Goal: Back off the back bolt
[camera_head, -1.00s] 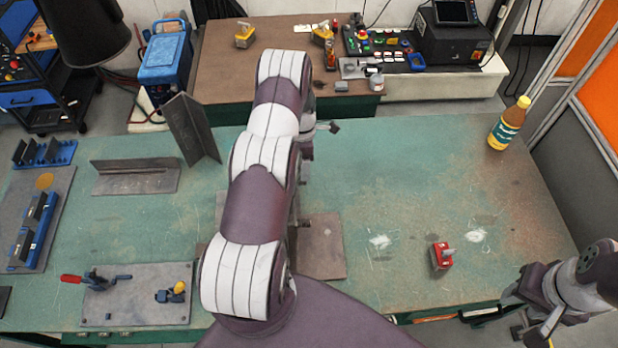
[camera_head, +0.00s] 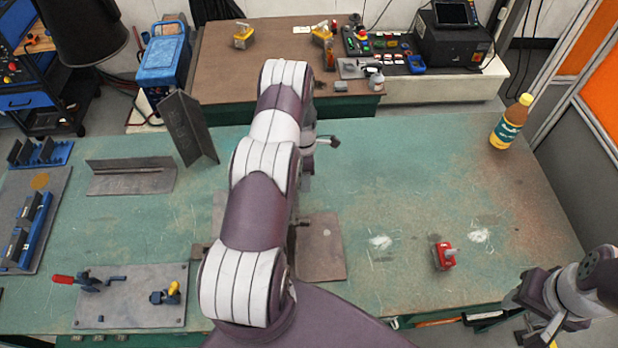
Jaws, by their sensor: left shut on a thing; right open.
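My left arm crosses the middle of the view and covers much of the table behind it. Only a grey edge of my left gripper (camera_head: 310,150) shows beside the arm, and its fingers are hidden. A thin grey tool with a dark end (camera_head: 331,141) sticks out to the right there; it appears to be held in that gripper. A brown steel plate (camera_head: 322,262) lies partly under the arm. I cannot make out the back bolt. My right gripper (camera_head: 536,332) is open and empty at the lower right, by the table's front edge.
On the green table (camera_head: 400,180) stand a red block (camera_head: 444,256), a bottle (camera_head: 510,122), angle steel pieces (camera_head: 130,177) and a plate with clamps (camera_head: 130,310). A blue rack (camera_head: 28,232) is at the left. The table's right half is mostly clear.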

